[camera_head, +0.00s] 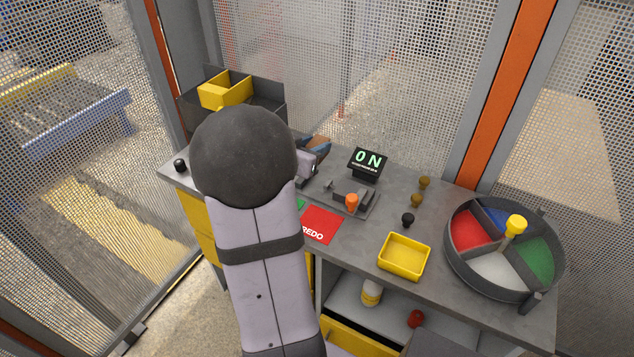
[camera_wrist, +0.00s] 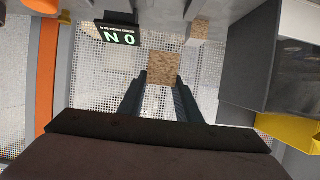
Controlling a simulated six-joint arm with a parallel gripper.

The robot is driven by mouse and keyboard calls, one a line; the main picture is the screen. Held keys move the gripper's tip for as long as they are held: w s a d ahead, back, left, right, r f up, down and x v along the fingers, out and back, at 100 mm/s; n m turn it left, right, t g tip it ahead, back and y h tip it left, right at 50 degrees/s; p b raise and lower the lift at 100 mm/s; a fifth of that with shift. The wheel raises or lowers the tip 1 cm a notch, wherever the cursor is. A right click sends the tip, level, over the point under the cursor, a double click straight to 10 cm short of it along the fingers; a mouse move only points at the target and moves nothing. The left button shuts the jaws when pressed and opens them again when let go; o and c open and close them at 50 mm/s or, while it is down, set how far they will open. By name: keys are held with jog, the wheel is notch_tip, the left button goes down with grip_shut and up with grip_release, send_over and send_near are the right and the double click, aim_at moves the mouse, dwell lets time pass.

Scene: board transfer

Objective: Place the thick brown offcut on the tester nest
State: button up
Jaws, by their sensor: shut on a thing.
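The thick brown offcut (camera_wrist: 161,68) is a speckled brown block in the wrist view. My gripper (camera_wrist: 160,82) is shut on it, with one dark finger on each side. In the head view my arm hides most of the gripper, and only a brown patch and dark parts show past the wrist. The grey fixture with an orange knob (camera_head: 351,203), which looks like the tester nest, stands on the bench to the right of my wrist. The offcut appears raised and apart from it. The nest cannot be made out clearly in the wrist view.
A black display (camera_head: 367,162) reads ON behind the fixture. A red REDO mat (camera_head: 320,226), a yellow tray (camera_head: 404,258), small knobs and a round divided bin (camera_head: 462,270) lie to the front and right. A dark box with a yellow bin (camera_head: 225,90) stands at the back left.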

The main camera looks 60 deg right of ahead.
jog(key=shift+f+b, duration=0.65)
jog(key=shift+f, duration=4.3)
jog(key=shift+f, duration=0.1)
jog(key=o, duration=1.1)
jog(key=shift+r, duration=0.2)
jog(key=v, duration=1.2)
jog(key=shift+w, duration=0.1)
